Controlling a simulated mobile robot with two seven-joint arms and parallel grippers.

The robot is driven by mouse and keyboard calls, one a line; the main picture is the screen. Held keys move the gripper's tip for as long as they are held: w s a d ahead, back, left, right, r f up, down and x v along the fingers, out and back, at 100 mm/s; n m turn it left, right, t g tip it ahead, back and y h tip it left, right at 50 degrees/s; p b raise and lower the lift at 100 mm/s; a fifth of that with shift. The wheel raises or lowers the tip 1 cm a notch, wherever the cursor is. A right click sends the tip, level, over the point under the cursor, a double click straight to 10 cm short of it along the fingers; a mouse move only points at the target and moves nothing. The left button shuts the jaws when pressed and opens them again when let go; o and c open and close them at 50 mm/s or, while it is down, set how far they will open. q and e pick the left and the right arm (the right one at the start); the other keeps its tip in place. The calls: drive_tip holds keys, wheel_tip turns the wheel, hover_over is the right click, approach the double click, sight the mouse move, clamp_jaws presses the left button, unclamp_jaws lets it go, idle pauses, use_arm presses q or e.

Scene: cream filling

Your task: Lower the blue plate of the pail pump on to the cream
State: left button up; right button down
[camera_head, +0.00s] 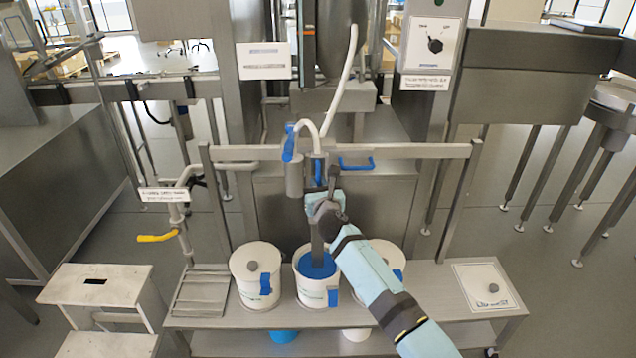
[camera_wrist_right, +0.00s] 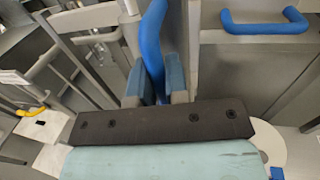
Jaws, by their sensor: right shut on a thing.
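The blue plate (camera_head: 314,268) of the pail pump sits inside the open mouth of the middle white pail (camera_head: 318,295), under a grey upright rod. Cream is not visible, so I cannot tell whether the plate touches it. My right gripper (camera_head: 328,190) is at the pump's upright above this pail. In the right wrist view its fingers (camera_wrist_right: 160,82) are shut on a blue upright bar (camera_wrist_right: 154,38) of the pump. My right arm covers part of the pump and the pail's right side. My left gripper is out of view.
A lidded white pail (camera_head: 256,285) stands left of the middle one, and another (camera_head: 396,258) stands right, partly behind my arm. A metal crossbar (camera_head: 415,151) runs behind the pump.

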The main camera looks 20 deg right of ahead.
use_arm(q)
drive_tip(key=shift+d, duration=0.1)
use_arm(e)
drive_tip(key=shift+s+f, duration=0.15)
drive_tip(key=shift+f, duration=0.6)
drive_tip(key=c, duration=1.1)
unclamp_jaws()
drive_tip(key=shift+f, duration=0.1)
drive_tip(key=shift+c, duration=0.2)
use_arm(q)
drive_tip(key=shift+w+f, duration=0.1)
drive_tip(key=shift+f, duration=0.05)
use_arm(e)
drive_tip(key=shift+r, duration=0.25)
use_arm(q)
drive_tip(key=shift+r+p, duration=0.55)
drive_tip(key=shift+p, duration=0.4)
use_arm(e)
drive_tip(key=s+a, duration=0.1)
drive_tip(key=s, duration=1.2)
drive_tip(key=shift+s, duration=0.3)
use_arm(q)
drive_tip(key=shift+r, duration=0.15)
use_arm(e)
drive_tip(key=shift+a, duration=0.1)
